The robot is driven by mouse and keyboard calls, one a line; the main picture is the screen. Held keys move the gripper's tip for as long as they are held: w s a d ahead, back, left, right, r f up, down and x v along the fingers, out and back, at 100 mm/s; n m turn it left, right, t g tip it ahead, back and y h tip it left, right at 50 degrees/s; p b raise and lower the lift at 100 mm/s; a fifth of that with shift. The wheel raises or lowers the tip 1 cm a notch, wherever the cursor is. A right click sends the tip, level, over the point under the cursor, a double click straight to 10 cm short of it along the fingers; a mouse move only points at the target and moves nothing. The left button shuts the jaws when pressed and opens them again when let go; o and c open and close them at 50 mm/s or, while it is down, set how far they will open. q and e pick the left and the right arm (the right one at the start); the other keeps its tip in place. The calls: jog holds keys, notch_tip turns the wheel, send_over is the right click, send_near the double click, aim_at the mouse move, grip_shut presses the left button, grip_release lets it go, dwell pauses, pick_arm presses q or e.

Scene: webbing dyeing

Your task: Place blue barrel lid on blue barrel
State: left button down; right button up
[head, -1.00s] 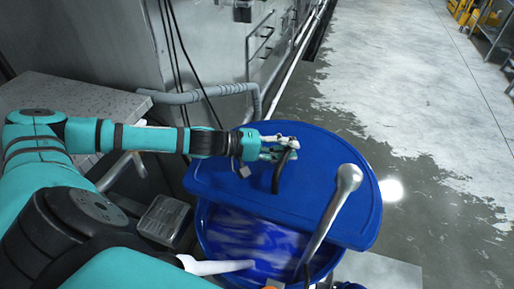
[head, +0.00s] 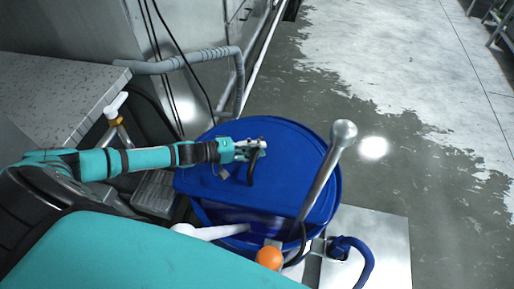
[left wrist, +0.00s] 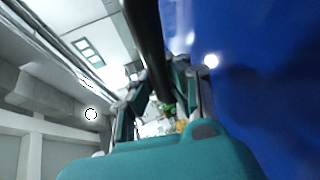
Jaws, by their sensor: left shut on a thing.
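The blue barrel lid (head: 285,160) lies over the far part of the blue barrel (head: 262,226)'s mouth in the head view. The near part of the mouth shows a dark blue inside. My left gripper (head: 258,148) is shut on the lid's black handle (head: 252,168). In the left wrist view the black handle (left wrist: 148,45) runs between the fingers, and the blue lid (left wrist: 255,70) fills the right side. Whether the lid rests on the rim or hangs just above it is hard to tell. My right gripper is not in view.
A metal rod with a round knob (head: 343,132) stands up at the barrel's right side. A white paddle-like handle (head: 208,231) reaches over the near rim. An orange ball (head: 269,257) and a blue hose (head: 362,262) are near the front. A speckled counter (head: 60,95) is at left; wet floor is clear at right.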

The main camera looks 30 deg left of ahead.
pick_arm(q)
jog(key=shift+w+f, duration=0.1)
jog(key=shift+f, duration=0.2)
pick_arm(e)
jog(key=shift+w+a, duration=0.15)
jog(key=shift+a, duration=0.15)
pick_arm(q)
jog(key=c, duration=1.8)
grip_release()
jog(key=shift+f, duration=0.1)
jog(key=o, duration=0.4)
jog(key=shift+o, duration=0.2)
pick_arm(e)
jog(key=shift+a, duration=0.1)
pick_arm(q)
jog(key=b+v, duration=0.1)
jog(key=v, duration=1)
jog(key=shift+d+f+b, duration=0.1)
jog(key=shift+d+b, duration=0.05)
jog(key=shift+b, duration=0.15)
jog(key=shift+s+a+r, duration=0.25)
jog(key=shift+s+a, duration=0.2)
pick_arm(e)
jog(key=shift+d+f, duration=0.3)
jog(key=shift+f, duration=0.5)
